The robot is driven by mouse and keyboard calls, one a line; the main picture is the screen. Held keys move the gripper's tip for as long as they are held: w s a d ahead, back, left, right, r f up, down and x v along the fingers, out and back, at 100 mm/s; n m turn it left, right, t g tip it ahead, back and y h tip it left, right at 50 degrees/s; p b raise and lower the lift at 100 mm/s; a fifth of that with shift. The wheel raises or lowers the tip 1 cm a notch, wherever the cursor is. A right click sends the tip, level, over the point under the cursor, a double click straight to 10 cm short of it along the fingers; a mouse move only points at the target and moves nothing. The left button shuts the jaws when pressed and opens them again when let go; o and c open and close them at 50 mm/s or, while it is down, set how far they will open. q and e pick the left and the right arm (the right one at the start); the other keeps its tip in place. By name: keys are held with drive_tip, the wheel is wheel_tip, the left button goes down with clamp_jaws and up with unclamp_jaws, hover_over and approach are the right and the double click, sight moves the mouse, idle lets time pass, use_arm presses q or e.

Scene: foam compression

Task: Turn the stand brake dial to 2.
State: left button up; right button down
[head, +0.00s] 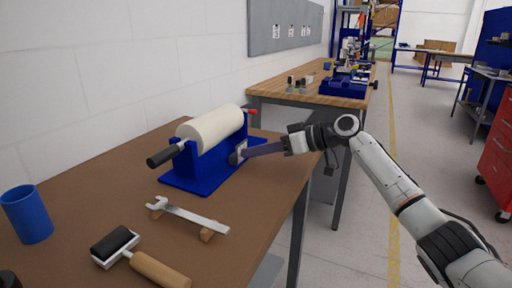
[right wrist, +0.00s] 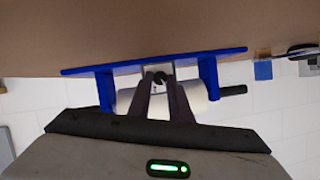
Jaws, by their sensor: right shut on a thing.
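The blue stand (head: 207,172) sits on the brown bench and carries a cream roll (head: 213,129) with black and red end grips. The brake dial (head: 236,157) is a small dark knob on a pale plate on the stand's right side. In the right wrist view the dark dial (right wrist: 160,78) shows between the fingertips, before the pale plate. My right gripper (head: 243,154) reaches in from the right, its long fingers shut on the dial. The dial's number marks are too small to read, and the fingers hide part of it. My left gripper is not in view.
A metal tool on wooden rests (head: 193,217) lies in front of the stand. A black roller with a wooden handle (head: 158,270) and a blue cup (head: 27,214) are at front left. A second bench (head: 271,86) stands behind. The bench's right edge runs below my right arm.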

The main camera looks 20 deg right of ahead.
drive_tip(key=m+y, duration=0.1)
drive_tip(key=m+g+y, duration=0.1)
drive_tip(key=m, duration=0.1)
drive_tip(key=shift+w+d+f, duration=0.15)
idle(0.5)
drive_tip(key=c, duration=1.6)
unclamp_jaws()
drive_tip(key=shift+d, duration=0.15)
drive_tip(key=v, duration=1)
